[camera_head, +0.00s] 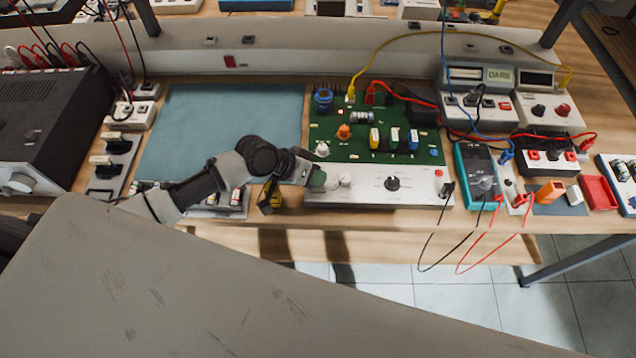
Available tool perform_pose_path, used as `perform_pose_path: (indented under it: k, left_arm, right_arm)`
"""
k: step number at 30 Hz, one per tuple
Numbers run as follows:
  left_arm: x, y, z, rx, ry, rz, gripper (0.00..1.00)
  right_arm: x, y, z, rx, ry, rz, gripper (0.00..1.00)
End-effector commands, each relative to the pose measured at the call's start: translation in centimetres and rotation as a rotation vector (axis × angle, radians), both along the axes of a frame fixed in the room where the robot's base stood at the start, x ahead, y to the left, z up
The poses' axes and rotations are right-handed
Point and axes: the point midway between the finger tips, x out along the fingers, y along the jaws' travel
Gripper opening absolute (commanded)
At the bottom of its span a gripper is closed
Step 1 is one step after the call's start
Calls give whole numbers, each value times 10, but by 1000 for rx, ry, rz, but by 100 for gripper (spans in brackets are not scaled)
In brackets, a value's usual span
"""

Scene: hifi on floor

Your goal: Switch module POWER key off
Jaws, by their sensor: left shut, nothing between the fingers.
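The module (366,186) is a light grey sloped panel below a green circuit board (340,135) at the middle of the workbench. The panel carries a black knob (392,183), a pale round knob (345,179) and a small red part (438,173) at its right end. My left arm reaches in from the left, and my left gripper (314,179) is shut at the panel's left end, by a greenish round part. Whether it touches that part I cannot tell. The gripper hides some of this end, and no POWER lettering is readable. My right gripper is not in view.
A teal multimeter (478,175) with red and black leads stands right of the module. A blue-grey mat (222,130) lies clear at left. A black amplifier-like box (45,125) stands farther left.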

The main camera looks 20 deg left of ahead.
Motion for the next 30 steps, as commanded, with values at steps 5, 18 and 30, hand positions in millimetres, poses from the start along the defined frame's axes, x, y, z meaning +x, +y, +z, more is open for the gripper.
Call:
perform_pose_path:
  k: [5, 18, 30]
  left_arm:
    - [0, 0, 0, 0, 0, 0, 0]
    - [0, 0, 39, 0, -1, 1, 0]
    - [0, 0, 60, 0, 0, 0, 0]
  right_arm:
    - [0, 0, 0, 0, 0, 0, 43]
    - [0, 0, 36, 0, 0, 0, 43]
    - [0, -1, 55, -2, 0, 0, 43]
